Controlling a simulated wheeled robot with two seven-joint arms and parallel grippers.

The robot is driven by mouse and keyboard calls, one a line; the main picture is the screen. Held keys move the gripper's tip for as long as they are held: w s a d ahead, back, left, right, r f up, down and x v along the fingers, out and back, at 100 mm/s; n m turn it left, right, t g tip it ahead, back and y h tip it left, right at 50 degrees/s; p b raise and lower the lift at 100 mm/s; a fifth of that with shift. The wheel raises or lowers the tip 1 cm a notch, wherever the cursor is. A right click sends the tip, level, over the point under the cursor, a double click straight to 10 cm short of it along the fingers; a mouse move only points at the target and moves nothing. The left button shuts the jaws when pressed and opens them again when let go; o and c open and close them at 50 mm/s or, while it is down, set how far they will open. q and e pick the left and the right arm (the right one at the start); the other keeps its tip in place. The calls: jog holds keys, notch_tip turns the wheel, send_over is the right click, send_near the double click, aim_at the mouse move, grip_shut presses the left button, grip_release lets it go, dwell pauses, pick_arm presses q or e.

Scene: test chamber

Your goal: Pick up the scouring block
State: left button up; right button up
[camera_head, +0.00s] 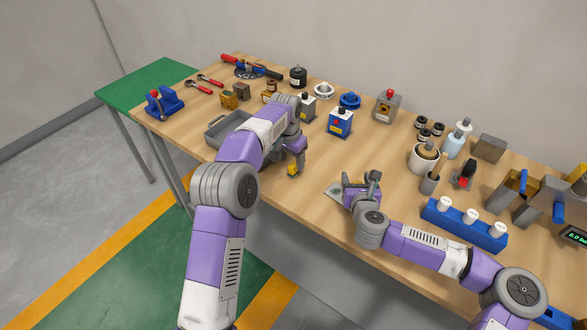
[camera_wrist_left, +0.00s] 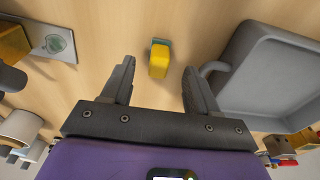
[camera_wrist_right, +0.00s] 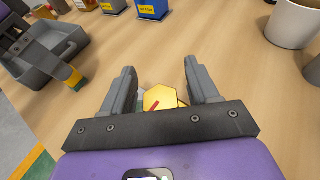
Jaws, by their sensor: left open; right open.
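The scouring block (camera_head: 293,171), small and yellow with a green layer, lies on the wooden table near its front edge. In the left wrist view the block (camera_wrist_left: 159,60) sits beyond my fingertips, roughly centred between them and apart from both. My left gripper (camera_wrist_left: 155,85) is open and empty; in the head view it hangs close by the block, partly hidden by my arm. My right gripper (camera_wrist_right: 160,82) is open over the table to the right. A yellow hexagonal piece (camera_wrist_right: 158,98) shows between its fingers; I cannot tell whether they touch it.
A grey tray (camera_wrist_left: 270,75) stands beside the block, close to my left gripper. A flat plate (camera_head: 334,191) lies near my right gripper. A blue rack (camera_head: 462,223) with white-topped pieces stands further right. Boxes and tools fill the back; some tabletop between my grippers is bare.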

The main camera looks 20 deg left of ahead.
aim_at(293, 164)
pick_arm(q)
jog(key=f, duration=0.4)
jog(key=shift+w+d+f, duration=0.2)
jog(key=shift+w, duration=0.15)
jog(key=shift+c, duration=0.2)
jog(key=c, duration=1.1)
jog(key=shift+o, duration=0.2)
notch_tip(293, 164, up, 10)
jog(key=shift+r, duration=0.1)
jog(key=shift+o, duration=1.4)
jog(key=shift+c, duration=1)
